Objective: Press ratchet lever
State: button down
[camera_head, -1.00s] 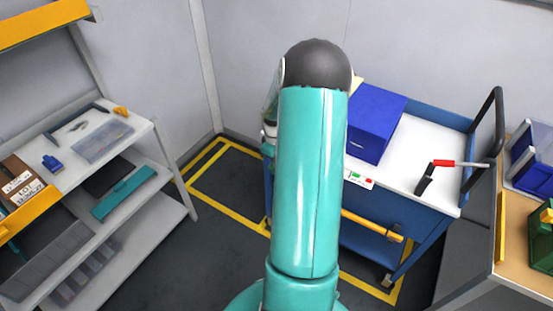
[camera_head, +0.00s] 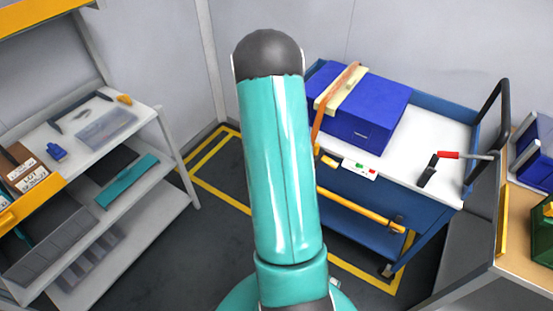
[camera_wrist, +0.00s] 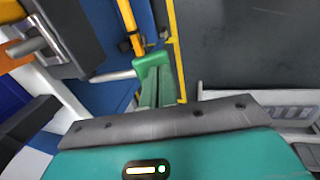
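An orange strap (camera_head: 337,90) runs over a pale yellow pad on a blue box (camera_head: 372,110) and hangs down its left side. A small orange-yellow part (camera_head: 329,161) shows at the cart's edge near the strap's lower end; I cannot tell if it is the ratchet. In the wrist view, a grey metal part (camera_wrist: 35,45) with a dark block and orange beside it shows at upper left, possibly the ratchet and its lever. My gripper is hidden behind my arm in the head view. The wrist view shows its teal housing and a green part (camera_wrist: 155,80), but its opening is unclear.
The box stands on a blue cart with a white top (camera_head: 432,128). A grey shelf (camera_head: 140,215) stands left, a wooden bench (camera_head: 530,230) right. The yellow-marked floor (camera_head: 215,180) between shelf and cart is clear.

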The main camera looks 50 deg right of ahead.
dwell(0.3)
jog(key=shift+r, duration=0.7)
jog(key=shift+r, duration=0.1)
